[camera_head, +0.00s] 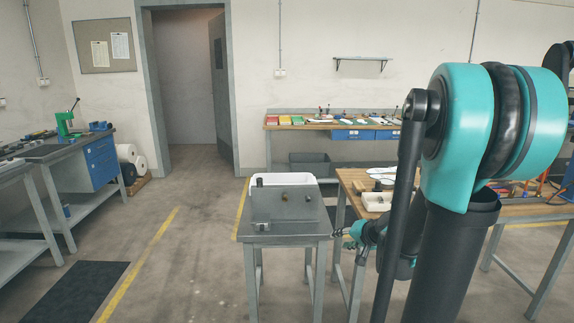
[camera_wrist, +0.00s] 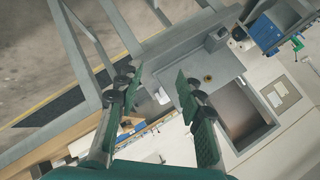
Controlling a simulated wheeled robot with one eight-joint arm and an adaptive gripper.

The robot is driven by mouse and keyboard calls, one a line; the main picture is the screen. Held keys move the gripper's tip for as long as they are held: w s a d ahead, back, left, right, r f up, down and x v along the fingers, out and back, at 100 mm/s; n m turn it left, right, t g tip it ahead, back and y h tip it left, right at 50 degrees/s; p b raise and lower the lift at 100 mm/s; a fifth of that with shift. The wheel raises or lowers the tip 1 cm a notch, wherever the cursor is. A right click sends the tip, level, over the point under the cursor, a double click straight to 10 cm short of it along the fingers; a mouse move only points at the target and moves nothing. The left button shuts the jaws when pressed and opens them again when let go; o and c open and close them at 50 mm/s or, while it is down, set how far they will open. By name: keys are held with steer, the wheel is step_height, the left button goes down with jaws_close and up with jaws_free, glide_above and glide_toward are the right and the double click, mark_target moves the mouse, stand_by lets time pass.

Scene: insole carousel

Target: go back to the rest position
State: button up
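My gripper (camera_head: 350,233) is in the lower middle of the head view, at the left end of my arm, by the edge of the wooden table and right of a grey metal stand. In the wrist view my gripper (camera_wrist: 160,90) has its two green fingers apart, with nothing between them. The wrist view is strongly tilted.
The grey stand (camera_head: 285,238) carries a box-like unit (camera_head: 287,205) with a white basin behind it. A wooden table (camera_head: 350,180) with pale items is to its right. A back bench (camera_head: 300,126), a left workbench (camera_head: 60,152) and a doorway surround open floor.

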steer(key=s+f+n+g+h, duration=0.2)
steer(key=s+f, duration=0.1)
steer(key=s, duration=0.7)
steer(key=s+f+n+g+h, duration=0.2)
steer(key=s+f+n, duration=0.1)
steer(key=s, duration=0.6)
steer(key=shift+s+d+f+g+h, duration=0.3)
steer(key=shift+s+f+g, duration=0.05)
steer(key=shift+s+g, duration=0.05)
